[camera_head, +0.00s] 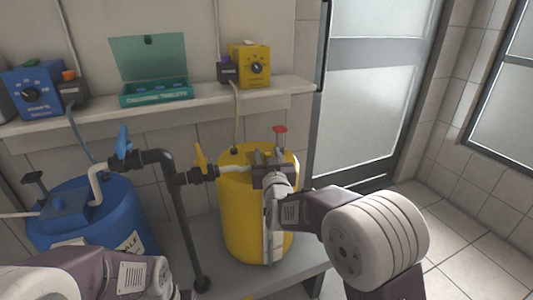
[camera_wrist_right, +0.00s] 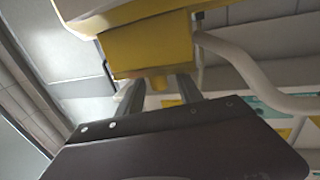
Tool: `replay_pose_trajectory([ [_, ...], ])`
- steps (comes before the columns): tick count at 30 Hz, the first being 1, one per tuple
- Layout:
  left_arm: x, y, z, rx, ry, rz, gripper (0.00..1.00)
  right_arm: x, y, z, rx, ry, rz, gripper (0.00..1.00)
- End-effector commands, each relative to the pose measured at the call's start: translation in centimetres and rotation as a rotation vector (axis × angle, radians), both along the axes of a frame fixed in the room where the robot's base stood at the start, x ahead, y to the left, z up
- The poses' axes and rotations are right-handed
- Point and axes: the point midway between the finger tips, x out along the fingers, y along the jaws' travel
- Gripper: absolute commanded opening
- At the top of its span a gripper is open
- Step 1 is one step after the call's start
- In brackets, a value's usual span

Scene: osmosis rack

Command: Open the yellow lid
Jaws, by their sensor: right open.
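The yellow barrel (camera_head: 232,218) stands on a low grey ledge, with its yellow top partly hidden by my right gripper. A red-topped knob (camera_head: 281,130) rises at the back right of that top. My right gripper (camera_head: 267,160) is open over the barrel top, at the lid area. In the right wrist view, a yellow block (camera_wrist_right: 150,45), likely part of the lid, lies at the tips of my two spread fingers (camera_wrist_right: 160,90). I cannot tell whether the fingers touch it. My left arm shows at the lower left; its gripper is out of frame.
A blue barrel (camera_head: 133,212) stands left. Dark pipes with a blue valve (camera_head: 123,141) and a yellow valve (camera_head: 200,157) run between the barrels. The shelf (camera_head: 215,97) above holds a blue pump (camera_head: 33,91), teal box (camera_head: 155,93) and yellow pump (camera_head: 250,64). The floor at right is clear.

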Motion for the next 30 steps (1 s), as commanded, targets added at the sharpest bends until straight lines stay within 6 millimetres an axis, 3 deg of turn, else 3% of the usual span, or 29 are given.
replay_pose_trajectory([
  [6, 0.0, 0.0, -0.8, 0.000, 0.000, 0.000, 0.36, 3.0, 0.1, -0.1, 0.000, -0.001, -0.001, 0.43],
  [15, 0.0, 0.0, -0.8, 0.000, 0.000, 0.000, 0.36, 3.4, 0.1, 0.0, -0.001, 0.001, 0.000, 0.43],
  [20, 0.0, 0.0, -0.8, 0.000, 0.000, 0.000, 0.36, 3.4, 0.1, 0.0, -0.001, 0.001, 0.000, 0.01],
  [30, 0.0, 0.0, -0.8, 0.000, 0.000, 0.000, 0.36, 3.4, 0.1, 0.0, -0.001, 0.001, 0.000, 0.00],
])
